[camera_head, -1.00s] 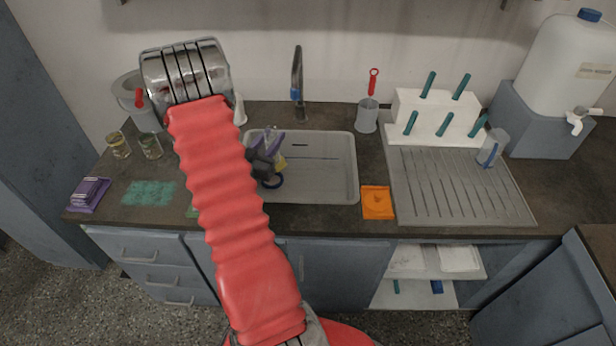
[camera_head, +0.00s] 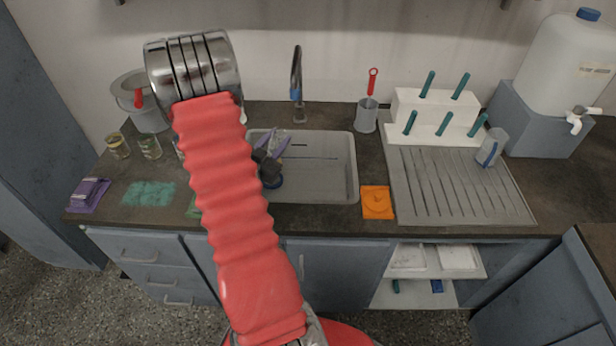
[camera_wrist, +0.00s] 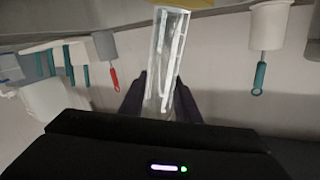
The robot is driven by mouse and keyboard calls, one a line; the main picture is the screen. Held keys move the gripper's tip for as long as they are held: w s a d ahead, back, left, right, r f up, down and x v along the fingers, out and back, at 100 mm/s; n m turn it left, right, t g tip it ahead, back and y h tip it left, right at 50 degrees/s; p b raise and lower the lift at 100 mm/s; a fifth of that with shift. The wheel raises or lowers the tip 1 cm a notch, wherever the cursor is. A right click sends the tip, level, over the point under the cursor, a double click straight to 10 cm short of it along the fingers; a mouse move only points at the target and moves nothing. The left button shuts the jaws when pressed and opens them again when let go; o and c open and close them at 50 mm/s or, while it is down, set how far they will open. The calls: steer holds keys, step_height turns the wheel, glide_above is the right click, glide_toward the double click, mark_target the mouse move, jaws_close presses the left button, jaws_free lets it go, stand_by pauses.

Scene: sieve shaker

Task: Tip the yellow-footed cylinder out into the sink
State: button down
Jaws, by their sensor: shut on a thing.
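My gripper (camera_head: 279,143) is over the left part of the grey sink basin (camera_head: 318,201) in the head view, its dark purple fingers pointing to the upper right. In the wrist view, my gripper (camera_wrist: 160,78) is shut on the clear yellow-footed cylinder (camera_wrist: 172,50), one finger at each side. The yellow foot is at the top edge of that view, partly cut off. White streaks show along the cylinder wall; I cannot tell whether any liquid is inside. In the head view the cylinder is hardly discernible, and its foot cannot be made out.
The tap (camera_head: 297,85) stands behind the sink. A brush holder (camera_head: 366,117) and a white peg rack (camera_head: 440,115) are to its right, with a ribbed drainboard (camera_head: 460,190). An orange mat (camera_head: 377,203) lies right of the sink. Glass beakers (camera_head: 150,147) stand left.

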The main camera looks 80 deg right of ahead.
steer(key=shift+s+d+f+m+t+y, duration=0.1)
steer(key=shift+s+f+m+t+y, duration=0.15)
steer(key=shift+s+f+m, duration=0.6)
steer(key=shift+s+f+m+t+y, duration=0.25)
steer(key=shift+f+m, duration=0.25)
steer(key=shift+m, duration=0.8)
steer(key=shift+s+d+f+m+t+y, duration=0.1)
steer(key=shift+s+f+m+t, duration=0.1)
steer(key=shift+s+f+m, duration=0.65)
steer(key=shift+w+f+m+t+p, duration=0.2)
steer(key=shift+f+m+t+p, duration=0.25)
steer(key=shift+m, duration=0.55)
steer(key=shift+r+m+p, duration=0.35)
steer(key=shift+m+p, duration=0.15)
steer(key=shift+m, duration=0.2)
steer(key=shift+s+f+m+t, duration=0.45)
steer(key=shift+s+f+m, duration=0.05)
steer(key=shift+s+m, duration=0.2)
steer(key=shift+s+r+m+t+y+p, duration=0.2)
steer(key=shift+r+m+t+y+p, duration=0.15)
steer(key=shift+m, duration=0.55)
stand_by(0.6)
steer(key=w+n, duration=0.1)
steer(key=n+g, duration=0.1)
steer(key=n, duration=0.1)
steer(key=shift+w+r, duration=0.15)
steer(key=shift+w, duration=0.25)
